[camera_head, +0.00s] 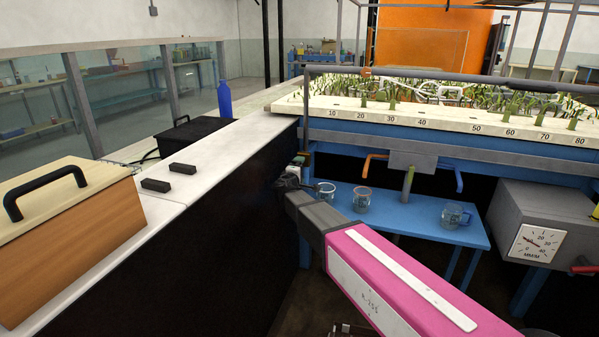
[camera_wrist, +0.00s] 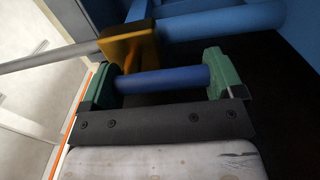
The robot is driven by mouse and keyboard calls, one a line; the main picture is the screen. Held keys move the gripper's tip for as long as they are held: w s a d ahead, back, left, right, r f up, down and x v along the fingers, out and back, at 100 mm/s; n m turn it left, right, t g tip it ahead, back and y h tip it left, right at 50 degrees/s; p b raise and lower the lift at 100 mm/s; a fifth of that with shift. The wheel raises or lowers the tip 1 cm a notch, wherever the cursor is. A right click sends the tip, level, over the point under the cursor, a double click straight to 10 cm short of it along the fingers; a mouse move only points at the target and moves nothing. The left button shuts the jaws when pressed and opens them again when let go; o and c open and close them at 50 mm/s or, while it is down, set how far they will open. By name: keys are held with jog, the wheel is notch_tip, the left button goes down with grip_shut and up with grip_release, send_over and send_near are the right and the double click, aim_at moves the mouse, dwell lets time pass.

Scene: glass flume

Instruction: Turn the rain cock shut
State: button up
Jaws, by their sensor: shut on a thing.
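In the wrist view, the rain cock shows as a brass-yellow body (camera_wrist: 128,46) on a grey pipe, with a blue bar-like handle (camera_wrist: 162,82) just in front of it. The green fingers of my gripper (camera_wrist: 163,84) stand at the two ends of the blue handle and are shut on it. In the head view, my gripper (camera_head: 287,182) is at the foot of the vertical pipe by the corner of the planted bed. It is small and dark there, and the cock and handle are mostly hidden, so the handle's angle is hard to tell.
Orange (camera_head: 374,157) and blue (camera_head: 459,178) levers hang under the planted bed (camera_head: 345,109). Glass mugs stand on a blue bench (camera_head: 400,222). A white-topped counter (camera_head: 215,150) borders my arm's left.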

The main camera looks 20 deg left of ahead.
jog(key=o, duration=1)
jog(key=shift+o, duration=0.2)
jog(key=s, duration=1.1)
jog(key=shift+a, duration=0.4)
